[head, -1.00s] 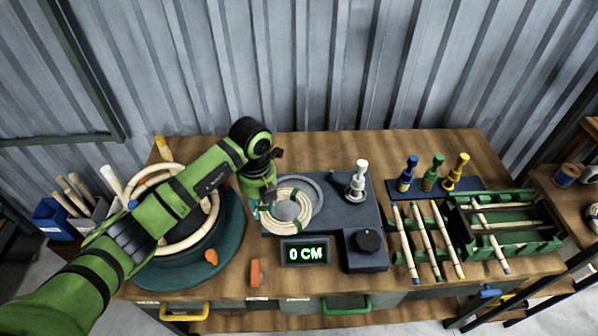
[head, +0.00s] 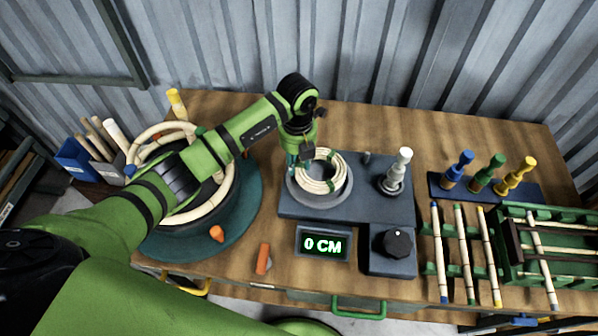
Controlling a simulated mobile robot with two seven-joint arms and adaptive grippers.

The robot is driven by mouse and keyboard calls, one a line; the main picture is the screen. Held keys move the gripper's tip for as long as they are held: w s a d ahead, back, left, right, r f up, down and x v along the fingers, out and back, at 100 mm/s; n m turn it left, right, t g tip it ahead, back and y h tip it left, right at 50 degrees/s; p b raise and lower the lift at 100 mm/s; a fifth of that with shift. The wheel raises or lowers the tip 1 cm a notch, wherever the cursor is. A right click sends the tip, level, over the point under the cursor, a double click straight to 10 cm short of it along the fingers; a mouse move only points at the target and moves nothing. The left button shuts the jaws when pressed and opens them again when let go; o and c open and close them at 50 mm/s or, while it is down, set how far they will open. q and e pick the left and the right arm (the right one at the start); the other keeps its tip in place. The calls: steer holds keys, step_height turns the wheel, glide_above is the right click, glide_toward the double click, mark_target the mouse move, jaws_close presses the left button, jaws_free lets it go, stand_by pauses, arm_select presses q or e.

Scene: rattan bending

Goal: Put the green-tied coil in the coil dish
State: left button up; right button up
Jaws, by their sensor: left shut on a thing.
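The pale coil (head: 337,163) is a round bundle of rattan in the middle of the head view. My left gripper (head: 299,166) is shut on its left side, with the fingertips partly hidden. The coil is over the round grey coil dish (head: 345,196), whose rim shows in front of it and at its sides. I cannot tell whether the coil touches the dish floor or hangs slightly above it. My right gripper is not in view.
The dish is on a dark blue device with a display (head: 322,245) reading 0 CM, a knob (head: 397,243) and a white-topped post (head: 396,172). A bending wheel (head: 235,200) stands at left. Striped rods and a green rack (head: 548,275) are at right.

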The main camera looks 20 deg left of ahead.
arm_select(q)
step_height(320, 180, down, 3)
steer(key=shift+b, duration=0.95)
steer(key=shift+f, duration=0.1)
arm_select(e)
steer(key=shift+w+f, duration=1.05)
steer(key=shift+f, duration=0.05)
arm_select(q)
steer(key=o, duration=1.1)
steer(key=shift+o, duration=0.2)
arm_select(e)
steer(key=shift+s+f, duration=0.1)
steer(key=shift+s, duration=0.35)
